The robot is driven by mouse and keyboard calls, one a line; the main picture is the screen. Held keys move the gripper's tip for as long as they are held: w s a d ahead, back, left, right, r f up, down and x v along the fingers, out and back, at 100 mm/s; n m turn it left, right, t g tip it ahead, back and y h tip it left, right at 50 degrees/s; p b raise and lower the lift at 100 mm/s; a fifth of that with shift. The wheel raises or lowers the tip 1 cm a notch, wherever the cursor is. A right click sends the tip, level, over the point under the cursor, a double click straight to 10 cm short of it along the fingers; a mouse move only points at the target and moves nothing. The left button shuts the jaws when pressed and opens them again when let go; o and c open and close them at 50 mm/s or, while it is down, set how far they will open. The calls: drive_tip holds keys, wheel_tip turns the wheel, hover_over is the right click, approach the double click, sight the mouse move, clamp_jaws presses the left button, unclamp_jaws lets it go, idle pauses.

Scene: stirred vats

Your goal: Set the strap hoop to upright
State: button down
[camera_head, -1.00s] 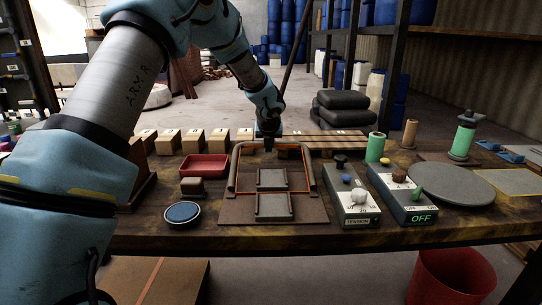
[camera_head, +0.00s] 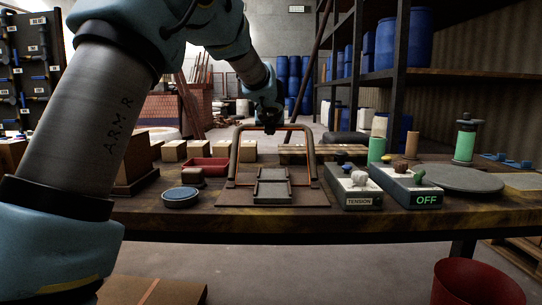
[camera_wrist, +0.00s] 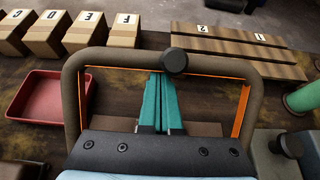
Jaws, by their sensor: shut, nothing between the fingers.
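The strap hoop (camera_head: 236,157), a brown-grey tube frame with an orange strap along its inside, rises from a brown base plate (camera_head: 229,198). It stands raised, at or near upright; its exact tilt is hard to tell. In the wrist view the hoop's top bar (camera_wrist: 120,54) crosses the picture, with a dark round knob (camera_wrist: 174,61) at its middle. My gripper (camera_head: 270,129) is at the middle of the top bar. Its teal fingers (camera_wrist: 162,78) are shut together and empty, tips close by the knob; contact cannot be told.
A grey cradle (camera_head: 272,197) sits on the plate. A TENSION box (camera_head: 358,201) and an OFF box (camera_head: 425,199) stand close on the right. A red tray (camera_head: 206,169) and a blue-topped disc (camera_head: 180,197) lie left. Cartons (camera_wrist: 110,30) and slats (camera_wrist: 235,47) lie behind.

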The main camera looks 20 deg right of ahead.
drive_tip(key=s+a+r+t+h+b, duration=0.1)
drive_tip(key=s+a+r+t+b, duration=0.1)
drive_tip(key=s+b, duration=0.4)
drive_tip(key=s+a+r+t+h+b, duration=0.1)
drive_tip(key=s+a+r+t+b, duration=0.2)
drive_tip(key=b, duration=1.3)
drive_tip(key=v, duration=0.3)
drive_tip(key=shift+s+d+b, duration=0.15)
drive_tip(key=shift+s+b, duration=0.15)
